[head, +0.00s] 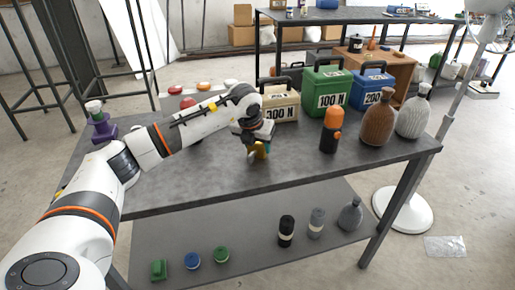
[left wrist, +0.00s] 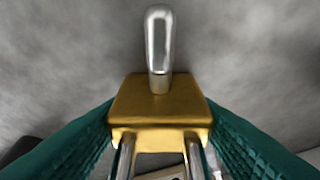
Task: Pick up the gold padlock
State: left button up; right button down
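The gold padlock (left wrist: 160,108) with a silver shackle is in the middle of the left wrist view. It also shows as a small gold patch at the left gripper in the head view (head: 264,149), mostly hidden by the gripper. The green-padded fingers of my left gripper (left wrist: 160,118) meet the padlock body on both sides, with no visible gap. In the head view my left gripper (head: 257,150) points down at the dark table (head: 205,182). I cannot tell whether the padlock touches the table. My right gripper is not in view.
A beige weight box (head: 283,106), green box (head: 325,92) and blue box (head: 371,97) stand behind the gripper. A black-orange bottle (head: 331,131), brown bottle (head: 378,120) and pale bottle (head: 413,115) stand right. The table's front is clear. Several items lie on the lower shelf (head: 190,236).

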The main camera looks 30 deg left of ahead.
pick_arm(q)
jog(key=c, duration=0.3)
jog(key=shift+r, duration=0.15)
jog(key=shift+c, duration=0.2)
